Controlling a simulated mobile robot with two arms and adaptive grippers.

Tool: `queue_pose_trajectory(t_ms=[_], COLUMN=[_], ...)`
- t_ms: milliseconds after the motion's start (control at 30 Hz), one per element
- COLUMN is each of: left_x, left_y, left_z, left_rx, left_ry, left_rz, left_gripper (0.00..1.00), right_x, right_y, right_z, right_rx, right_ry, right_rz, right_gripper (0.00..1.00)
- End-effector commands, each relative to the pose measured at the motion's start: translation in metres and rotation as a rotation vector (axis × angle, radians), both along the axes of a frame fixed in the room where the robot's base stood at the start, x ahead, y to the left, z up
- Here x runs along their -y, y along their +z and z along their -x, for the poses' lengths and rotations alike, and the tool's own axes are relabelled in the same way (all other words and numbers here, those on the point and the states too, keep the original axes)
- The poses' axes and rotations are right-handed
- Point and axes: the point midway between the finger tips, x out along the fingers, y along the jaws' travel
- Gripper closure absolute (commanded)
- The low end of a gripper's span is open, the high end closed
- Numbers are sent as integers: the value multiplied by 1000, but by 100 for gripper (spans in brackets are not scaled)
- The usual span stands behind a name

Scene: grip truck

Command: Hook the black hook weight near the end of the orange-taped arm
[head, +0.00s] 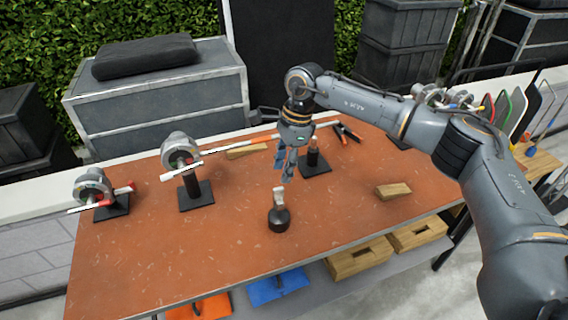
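The black hook weight (279,219) stands upright on the red-brown table, with a pale hook or tab on top. My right gripper (284,176) points down just above it, apart from it. Its blue fingers look separated, with nothing between them. Three stands with round grey heads and thin arms are on the table: one at far left (93,187), one at centre left (181,150), and one behind my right gripper, mostly hidden. Red or orange marks show on the arms; which one bears orange tape is unclear. My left gripper is not in view.
The table (235,245) is bare around the weight. Wooden blocks lie at right (393,191) and behind (246,151). A lower shelf holds wooden boxes (360,258) and blue and orange items. Grey cases (160,95) stand behind; tools hang at right.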

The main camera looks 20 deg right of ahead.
Motion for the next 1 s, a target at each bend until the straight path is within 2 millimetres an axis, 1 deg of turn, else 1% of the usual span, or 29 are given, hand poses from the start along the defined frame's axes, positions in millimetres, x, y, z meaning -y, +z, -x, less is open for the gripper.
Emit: queue_pose_trajectory(t_ms=[33,100,367,767,800,1000], left_x=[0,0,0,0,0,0], left_y=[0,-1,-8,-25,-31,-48], left_z=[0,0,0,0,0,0], left_rx=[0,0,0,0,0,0], left_ry=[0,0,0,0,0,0], left_rz=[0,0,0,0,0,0], left_gripper=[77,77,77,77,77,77], right_x=[5,6,3,-6,-7,-11], right_y=[1,0,-14,-52,-58,-77], right_z=[0,0,0,0,0,1], right_rx=[-1,-2,-3,-3,-3,-2], right_ry=[0,2,2,2,2,3], right_rz=[15,22,18,17,17,16], right_gripper=[62,62,62,62,62,62])
